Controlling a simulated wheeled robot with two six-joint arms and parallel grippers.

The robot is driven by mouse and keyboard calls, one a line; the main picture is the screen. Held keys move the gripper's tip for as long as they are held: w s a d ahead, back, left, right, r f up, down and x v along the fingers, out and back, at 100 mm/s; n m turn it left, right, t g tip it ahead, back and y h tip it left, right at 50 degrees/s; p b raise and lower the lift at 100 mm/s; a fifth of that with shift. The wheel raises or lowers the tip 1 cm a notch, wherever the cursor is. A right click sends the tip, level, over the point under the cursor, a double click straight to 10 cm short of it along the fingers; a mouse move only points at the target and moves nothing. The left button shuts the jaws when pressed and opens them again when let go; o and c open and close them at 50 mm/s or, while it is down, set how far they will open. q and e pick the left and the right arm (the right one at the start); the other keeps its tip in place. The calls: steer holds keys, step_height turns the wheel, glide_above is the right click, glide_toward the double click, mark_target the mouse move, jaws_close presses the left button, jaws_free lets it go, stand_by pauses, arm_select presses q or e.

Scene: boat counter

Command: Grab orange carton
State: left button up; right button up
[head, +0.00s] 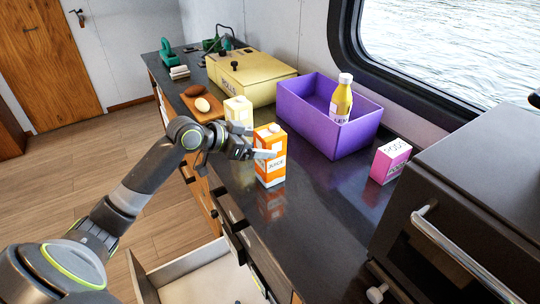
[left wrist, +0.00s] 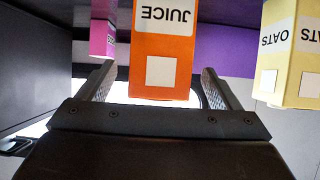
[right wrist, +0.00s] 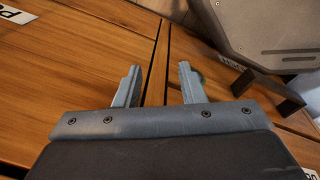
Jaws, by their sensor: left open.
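The orange carton (head: 271,158), labelled JUICE, stands upright on the dark counter near its front edge. My left gripper (head: 262,149) is at the carton's left side, with one finger showing by its upper part. In the left wrist view, the carton (left wrist: 163,62) appears upside down between the two open fingers of my left gripper (left wrist: 160,88); gaps show on both sides, and I cannot tell how deep it sits between them. My right gripper (right wrist: 154,88) shows only in the right wrist view, open and empty in front of wooden panels.
A yellow oats carton (head: 238,113) stands close behind my left gripper. A purple bin (head: 305,117) holding a yellow bottle (head: 341,100) is behind the orange carton. A pink box (head: 391,160) and a dark oven (head: 462,200) are at the right. An open drawer (head: 195,272) juts out below.

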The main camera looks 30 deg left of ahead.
arm_select(q)
steer(key=p+x, duration=0.1)
steer(key=x, duration=0.2)
steer(key=shift+w+d+p, duration=0.2)
steer(key=shift+w+p, duration=0.05)
steer(key=shift+p, duration=0.05)
steer(key=shift+w+d+f, duration=0.3)
steer(key=shift+w+f, duration=0.15)
steer(key=shift+w, duration=0.05)
steer(key=c, duration=1.7)
steer(key=shift+r, duration=0.15)
